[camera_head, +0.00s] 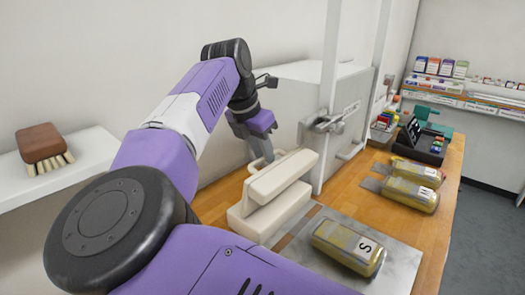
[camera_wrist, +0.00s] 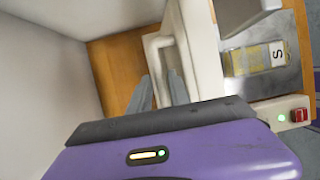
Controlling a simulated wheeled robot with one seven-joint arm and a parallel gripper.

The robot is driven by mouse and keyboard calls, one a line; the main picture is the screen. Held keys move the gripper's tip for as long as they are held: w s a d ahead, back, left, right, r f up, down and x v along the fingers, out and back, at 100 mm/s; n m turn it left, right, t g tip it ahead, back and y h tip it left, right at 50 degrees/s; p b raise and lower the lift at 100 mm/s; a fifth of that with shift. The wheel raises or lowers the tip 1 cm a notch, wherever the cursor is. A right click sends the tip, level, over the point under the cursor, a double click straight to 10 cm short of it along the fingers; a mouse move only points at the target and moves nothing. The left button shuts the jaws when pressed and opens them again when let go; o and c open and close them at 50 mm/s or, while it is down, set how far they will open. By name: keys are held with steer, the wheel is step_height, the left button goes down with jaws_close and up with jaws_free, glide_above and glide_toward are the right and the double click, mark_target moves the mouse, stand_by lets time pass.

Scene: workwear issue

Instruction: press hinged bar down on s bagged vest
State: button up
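The cream hinged bar (camera_head: 282,178) is raised at a tilt above a cream base (camera_head: 262,218), with a gap between them. A loop handle stands out on its far side, and the wrist view shows this handle (camera_wrist: 149,50) too. The bagged vest marked S (camera_head: 345,247) lies flat on a grey metal plate (camera_head: 385,280), in front of the sealer; it also shows in the wrist view (camera_wrist: 250,60). My gripper (camera_head: 263,152) is behind the bar by the handle. Its two fingers (camera_wrist: 161,82) are apart, tips close to the handle; contact cannot be told.
More bagged vests (camera_head: 408,193) lie farther along the wooden counter (camera_head: 350,195). A white cabinet (camera_head: 300,95) stands behind the bar. A brush (camera_head: 42,145) sits on a shelf at left. A black tray (camera_head: 425,148) is at the far end. The wrist view shows a red switch (camera_wrist: 299,115).

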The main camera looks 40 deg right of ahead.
steer(key=shift+c, duration=0.2)
jaws_close()
stand_by(1.2)
